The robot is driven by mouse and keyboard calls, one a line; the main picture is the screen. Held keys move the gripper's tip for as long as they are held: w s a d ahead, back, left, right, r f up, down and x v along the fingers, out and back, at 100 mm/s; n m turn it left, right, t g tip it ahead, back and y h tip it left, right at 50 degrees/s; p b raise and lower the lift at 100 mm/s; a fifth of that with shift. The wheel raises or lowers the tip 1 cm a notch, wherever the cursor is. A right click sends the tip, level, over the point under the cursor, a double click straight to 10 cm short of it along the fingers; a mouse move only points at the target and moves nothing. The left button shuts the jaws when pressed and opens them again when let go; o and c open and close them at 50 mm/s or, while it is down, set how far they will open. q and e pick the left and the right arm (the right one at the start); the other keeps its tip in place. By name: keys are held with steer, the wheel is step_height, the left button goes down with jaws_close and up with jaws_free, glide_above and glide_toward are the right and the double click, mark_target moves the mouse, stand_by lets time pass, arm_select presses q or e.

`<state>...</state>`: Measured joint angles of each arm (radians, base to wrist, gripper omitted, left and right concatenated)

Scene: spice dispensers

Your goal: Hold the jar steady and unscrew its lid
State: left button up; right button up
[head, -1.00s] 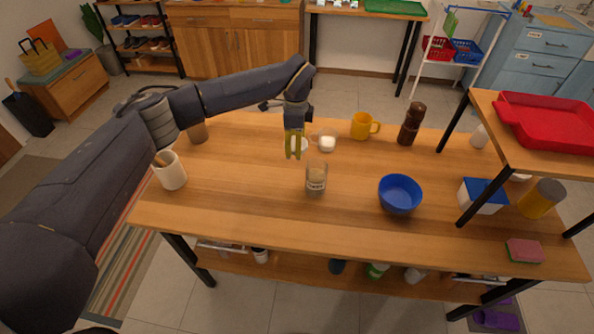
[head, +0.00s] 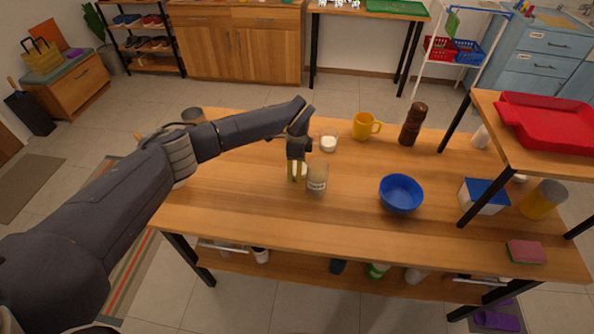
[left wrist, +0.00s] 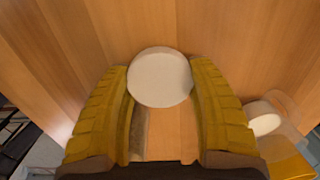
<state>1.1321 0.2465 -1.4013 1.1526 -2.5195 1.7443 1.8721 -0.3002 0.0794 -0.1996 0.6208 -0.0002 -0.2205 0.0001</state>
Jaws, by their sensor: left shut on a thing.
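The jar (head: 317,178) is a clear glass with a pale label, standing upright on the wooden table. No lid shows on its top. My left gripper (head: 297,172) is low over the table just left of the jar, with its yellow fingers shut on a round white lid (head: 304,169). In the left wrist view the lid (left wrist: 160,77) sits between the tips of the gripper (left wrist: 160,85), its flat face toward the camera. I cannot tell whether the lid or fingers touch the jar. My right gripper is not in view.
A small glass with white contents (head: 328,143) stands behind the jar. A yellow mug (head: 364,127), a brown pepper mill (head: 411,125) and a blue bowl (head: 400,194) are to the right. The front middle of the table (head: 270,225) is clear.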

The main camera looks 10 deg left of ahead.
arm_select(q)
steer(key=shift+f, duration=0.5)
steer(key=shift+f, duration=0.15)
steer(key=o, duration=1.3)
